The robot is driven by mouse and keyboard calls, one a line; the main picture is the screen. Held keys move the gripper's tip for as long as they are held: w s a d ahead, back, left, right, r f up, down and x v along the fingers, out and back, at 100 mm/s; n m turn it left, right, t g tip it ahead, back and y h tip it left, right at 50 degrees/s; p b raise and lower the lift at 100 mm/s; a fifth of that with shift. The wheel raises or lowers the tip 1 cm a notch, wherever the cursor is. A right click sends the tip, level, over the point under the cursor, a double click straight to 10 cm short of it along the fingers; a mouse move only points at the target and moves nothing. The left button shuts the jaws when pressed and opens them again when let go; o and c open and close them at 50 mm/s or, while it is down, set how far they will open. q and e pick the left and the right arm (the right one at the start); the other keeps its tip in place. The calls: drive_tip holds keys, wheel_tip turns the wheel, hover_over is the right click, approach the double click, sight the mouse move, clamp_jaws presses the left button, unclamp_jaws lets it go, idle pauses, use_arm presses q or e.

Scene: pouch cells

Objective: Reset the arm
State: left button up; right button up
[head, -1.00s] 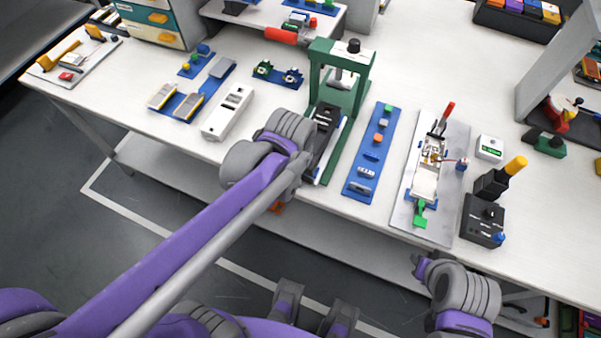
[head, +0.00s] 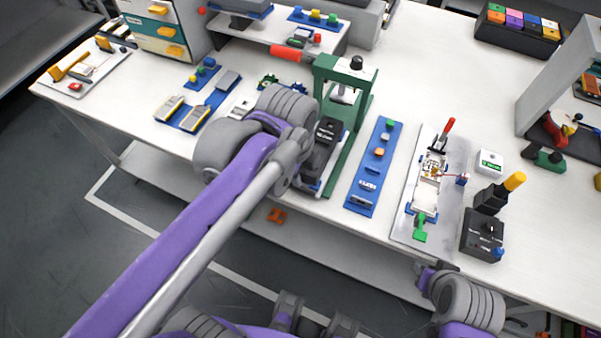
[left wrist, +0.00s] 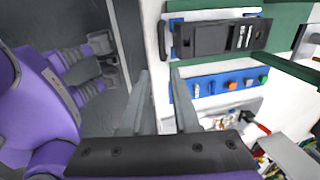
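My left arm reaches in from the lower left in the head view, with its grey wrist in front of the table's front edge and the white tray. The wrist hides the left gripper's fingers there. In the left wrist view the left gripper (left wrist: 158,100) shows two grey fingers apart with nothing between them. They are near the table's front edge. My right gripper cannot be made out; only grey and purple arm parts show at the lower right of the head view.
The green press (head: 346,90) with a black block (head: 324,135) stands just right of my left wrist. A blue strip (head: 361,200) and a grey fixture plate (head: 405,230) lie further right. A white tray (head: 240,105) is partly covered. Open table lies behind the plate.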

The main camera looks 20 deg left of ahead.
idle(0.5)
use_arm(q)
drive_tip(key=s+a+f+n+t+p, duration=0.3)
drive_tip(key=s+f+n, duration=0.2)
drive_tip(key=n, duration=1.3)
drive_tip(key=shift+s+a+f+p, duration=0.2)
drive_tip(key=shift+s+f+p, duration=0.05)
drive_tip(key=shift+s+p, duration=0.15)
idle(0.8)
